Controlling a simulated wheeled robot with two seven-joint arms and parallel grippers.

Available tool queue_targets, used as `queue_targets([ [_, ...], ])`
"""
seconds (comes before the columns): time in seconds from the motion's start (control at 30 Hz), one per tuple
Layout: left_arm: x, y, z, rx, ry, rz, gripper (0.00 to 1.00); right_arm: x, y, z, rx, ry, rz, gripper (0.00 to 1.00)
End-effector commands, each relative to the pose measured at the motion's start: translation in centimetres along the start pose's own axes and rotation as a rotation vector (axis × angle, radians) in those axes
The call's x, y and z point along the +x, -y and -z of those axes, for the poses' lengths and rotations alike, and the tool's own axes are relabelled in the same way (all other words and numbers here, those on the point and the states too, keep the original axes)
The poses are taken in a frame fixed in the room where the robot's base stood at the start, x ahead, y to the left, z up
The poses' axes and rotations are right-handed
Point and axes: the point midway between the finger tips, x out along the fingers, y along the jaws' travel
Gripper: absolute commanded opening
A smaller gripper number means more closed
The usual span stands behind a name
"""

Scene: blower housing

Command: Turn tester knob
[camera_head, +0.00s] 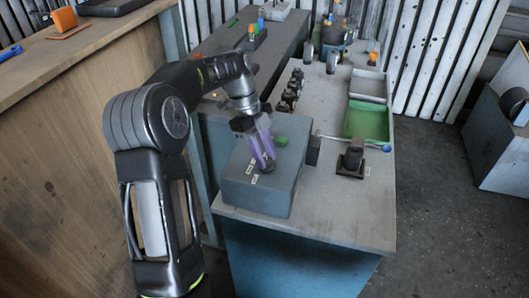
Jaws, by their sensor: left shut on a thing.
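The tester is a grey-blue box (262,195) near the front left corner of the workbench. A green button (281,141) and small white labels show on its top. My left gripper (265,162), with purple fingers, points down onto the top of the box. It is shut on the small dark tester knob (267,170), which is mostly hidden between the fingertips. The angle of the knob cannot be read. My right gripper is not in view.
A dark block on a base (352,158) stands right of the tester. Behind it are a green tray (366,121), a grey tray (369,85) and a row of dark parts (290,90). A wooden counter (60,60) is at the left. The bench's front right is clear.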

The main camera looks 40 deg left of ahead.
Motion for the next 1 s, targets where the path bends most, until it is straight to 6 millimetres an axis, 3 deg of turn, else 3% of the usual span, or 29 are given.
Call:
queue_targets([
  [0.23, 0.02, 0.0, -0.07, 0.001, 0.002, 0.0, 0.0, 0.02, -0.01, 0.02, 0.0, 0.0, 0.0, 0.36],
  [0.27, 0.02, 0.0, -0.07, 0.0, 0.002, 0.0, 0.29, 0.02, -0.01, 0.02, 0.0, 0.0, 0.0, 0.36],
  [0.5, 0.03, 0.0, -0.04, 0.0, 0.001, 0.0, 0.48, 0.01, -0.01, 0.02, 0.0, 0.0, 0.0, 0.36],
  [1.0, 0.14, -0.02, -0.07, -0.016, 0.001, 0.007, 0.49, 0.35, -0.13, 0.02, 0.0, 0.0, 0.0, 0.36],
])
